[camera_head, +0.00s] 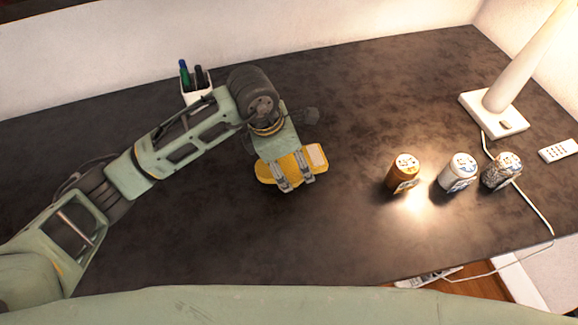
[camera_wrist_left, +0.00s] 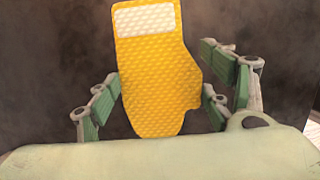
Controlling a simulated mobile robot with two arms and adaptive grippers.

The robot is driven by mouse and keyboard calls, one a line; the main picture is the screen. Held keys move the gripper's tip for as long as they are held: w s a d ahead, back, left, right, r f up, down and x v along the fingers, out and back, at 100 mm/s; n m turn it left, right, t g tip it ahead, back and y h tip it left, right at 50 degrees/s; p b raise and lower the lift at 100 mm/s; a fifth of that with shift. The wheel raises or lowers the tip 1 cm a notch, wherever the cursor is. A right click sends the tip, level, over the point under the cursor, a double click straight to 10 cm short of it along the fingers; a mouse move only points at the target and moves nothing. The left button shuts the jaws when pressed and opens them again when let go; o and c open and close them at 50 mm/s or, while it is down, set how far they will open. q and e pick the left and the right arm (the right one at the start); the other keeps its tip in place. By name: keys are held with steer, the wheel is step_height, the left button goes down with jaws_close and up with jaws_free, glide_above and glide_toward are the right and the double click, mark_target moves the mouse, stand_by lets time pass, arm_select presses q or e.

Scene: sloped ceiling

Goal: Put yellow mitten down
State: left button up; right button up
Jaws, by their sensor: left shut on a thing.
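The yellow mitten (camera_head: 268,174) has a quilted surface and a pale cuff patch. In the head view it lies across my left gripper (camera_head: 294,182), near the middle of the dark desk. My left gripper is shut on the mitten. In the left wrist view the mitten (camera_wrist_left: 158,80) sits between the fingers of the left gripper (camera_wrist_left: 165,100), with its pale patch at the top. I cannot tell whether the mitten touches the desk. My right gripper is not in view.
The dark desk (camera_head: 340,235) is clear around the mitten. Several things stand on it: a brown can (camera_head: 403,174), a white can (camera_head: 458,173), a patterned can (camera_head: 502,171), a lamp (camera_head: 495,112) with a cable, a remote (camera_head: 558,151) and a pen cup (camera_head: 195,92) behind my arm.

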mark_target(286, 166)
arm_select(q)
step_height(286, 166, down, 4)
steer(key=shift+a+r+p, duration=0.1)
steer(key=shift+r+p, duration=0.1)
steer(key=shift+p, duration=0.35)
steer(key=shift+f, duration=0.3)
steer(key=shift+f, duration=0.1)
steer(key=o, duration=1.1)
steer(key=shift+o, duration=0.2)
